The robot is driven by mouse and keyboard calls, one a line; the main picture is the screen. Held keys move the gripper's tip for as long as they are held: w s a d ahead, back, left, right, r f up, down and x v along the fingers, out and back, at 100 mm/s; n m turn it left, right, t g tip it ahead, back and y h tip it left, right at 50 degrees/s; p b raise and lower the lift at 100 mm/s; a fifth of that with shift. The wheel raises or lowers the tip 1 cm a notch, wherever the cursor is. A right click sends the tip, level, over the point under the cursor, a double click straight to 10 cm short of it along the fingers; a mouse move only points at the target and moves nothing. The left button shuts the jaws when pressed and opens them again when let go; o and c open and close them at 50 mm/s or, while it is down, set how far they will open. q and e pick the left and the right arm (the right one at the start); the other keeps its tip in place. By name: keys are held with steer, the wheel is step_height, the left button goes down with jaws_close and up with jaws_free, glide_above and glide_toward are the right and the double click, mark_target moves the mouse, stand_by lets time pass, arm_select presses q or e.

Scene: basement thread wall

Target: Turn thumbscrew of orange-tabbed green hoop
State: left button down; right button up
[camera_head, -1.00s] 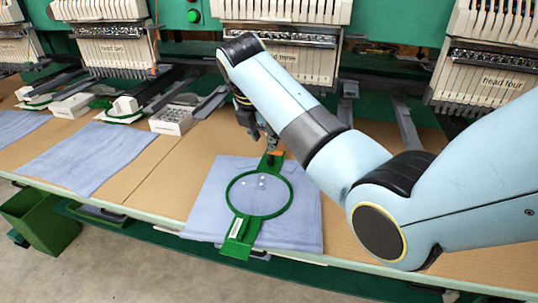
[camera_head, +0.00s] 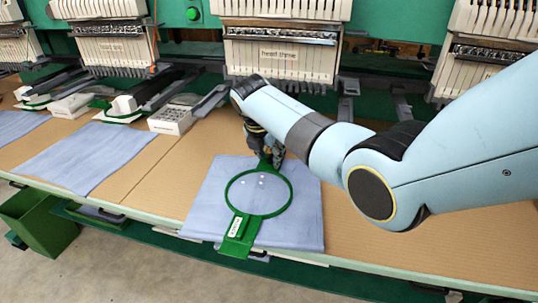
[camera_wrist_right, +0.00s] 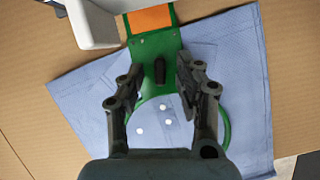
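A green hoop (camera_head: 229,206) lies on blue cloth (camera_head: 305,215) on the table, in the middle of the head view. In the wrist view its green bracket (camera_wrist_right: 142,55) carries an orange tab (camera_wrist_right: 152,20) at the far end and a dark thumbscrew (camera_wrist_right: 160,70). My right gripper (camera_head: 270,158) is over this far end, hiding the tab and screw in the head view. In the wrist view my right gripper (camera_wrist_right: 162,75) is open, one finger on each side of the thumbscrew, with gaps visible on both sides. My left gripper is not in view.
A white machine head (camera_head: 280,60) stands behind the hoop. A white box (camera_head: 172,119) and another blue cloth (camera_head: 85,155) lie to the left. A white object (camera_wrist_right: 95,22) is beside the orange tab in the wrist view. Bare table (camera_head: 400,225) lies to the right.

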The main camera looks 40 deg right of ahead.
jaws_close()
